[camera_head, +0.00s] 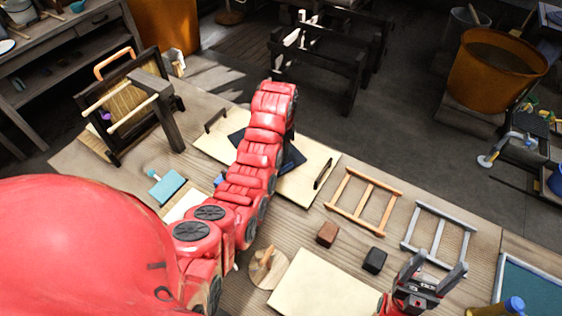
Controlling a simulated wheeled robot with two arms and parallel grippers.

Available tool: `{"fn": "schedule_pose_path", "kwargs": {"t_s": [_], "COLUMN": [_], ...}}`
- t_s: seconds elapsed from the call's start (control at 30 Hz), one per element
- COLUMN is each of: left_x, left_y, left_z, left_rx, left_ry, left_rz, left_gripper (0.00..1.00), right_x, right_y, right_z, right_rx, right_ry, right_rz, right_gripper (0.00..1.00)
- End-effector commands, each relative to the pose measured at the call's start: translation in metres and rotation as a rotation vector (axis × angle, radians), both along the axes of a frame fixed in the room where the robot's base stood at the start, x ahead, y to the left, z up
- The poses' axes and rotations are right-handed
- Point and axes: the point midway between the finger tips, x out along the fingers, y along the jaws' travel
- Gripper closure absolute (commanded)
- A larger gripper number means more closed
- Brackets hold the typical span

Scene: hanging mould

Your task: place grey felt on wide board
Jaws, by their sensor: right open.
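A pale board with two dark handles (315,188) lies mid-table; it looks like the wide board. A dark blue-grey flat sheet (293,159) lies on or just over it, mostly hidden by my left arm. It may be the grey felt, but I cannot tell for sure. My left arm reaches across from the left and bends down over this board. Its gripper is hidden behind the arm or too dark to make out. My right gripper (435,268) is open and empty at the lower right, near the grey frame.
A wooden ladder-like frame (363,197), a grey frame (438,236), a brown block (327,233) and a black block (374,260) lie to the right. A plain pale board (322,290) lies in front. An upright mould stand (130,105) is at the left.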

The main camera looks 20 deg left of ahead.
Motion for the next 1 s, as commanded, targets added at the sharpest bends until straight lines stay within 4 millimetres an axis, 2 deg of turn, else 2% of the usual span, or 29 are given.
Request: {"fn": "schedule_pose_path", "kwargs": {"t_s": [0.03,0.1,0.2,1.0], "left_x": [0.0,-0.001,-0.001,-0.001], "left_y": [0.0,0.0,0.0,0.0], "left_z": [0.018,0.028,0.035,0.037], "left_rx": [-0.001,-0.002,-0.001,0.0], "left_ry": [-0.001,0.002,0.003,0.002], "left_rz": [0.001,0.001,0.001,0.0], "left_gripper": [0.61,0.61,0.61,0.61], "right_x": [0.0,0.0,0.0,0.0], "right_y": [0.0,0.0,0.0,0.0], "right_z": [0.012,0.024,0.031,0.032], "right_rx": [0.0,0.0,0.0,0.0], "right_ry": [0.0,0.0,0.0,0.0], "right_rz": [0.0,0.0,0.0,0.0], "right_gripper": [0.31,0.31,0.31,0.31]}}
